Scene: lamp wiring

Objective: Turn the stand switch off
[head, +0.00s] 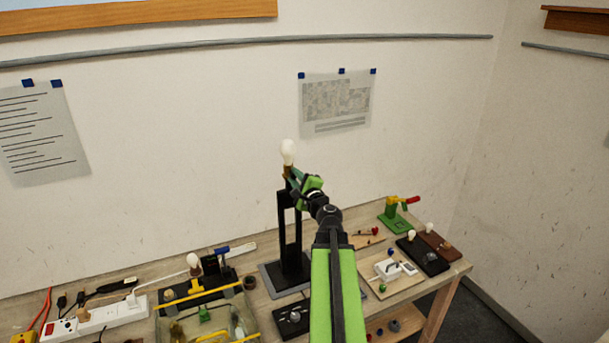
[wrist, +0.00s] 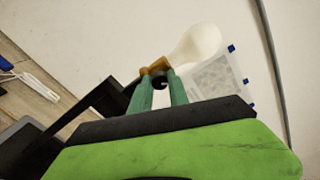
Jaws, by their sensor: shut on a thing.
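A black stand (head: 283,235) rises from a grey plate on the bench. At its top is a white bulb (head: 288,151), unlit as far as I can tell, with a brass-coloured collar (wrist: 154,69) below it. My gripper (head: 291,174) is at the stand's top. In the wrist view its green fingers (wrist: 158,84) are shut on the collar, just under the bulb (wrist: 197,46). A black box with a grey knob (head: 294,316) sits in front of the stand's foot, partly beside my arm. It may be the stand switch; its setting is too small to tell.
Left of the stand are a clear bin (head: 215,325) with yellow edges, another bulb (head: 193,260) and a white power strip (head: 98,316). Right are a wooden board with white fittings (head: 388,268), dark lamp bases (head: 424,255) and a green clamp (head: 396,217). The wall is close behind.

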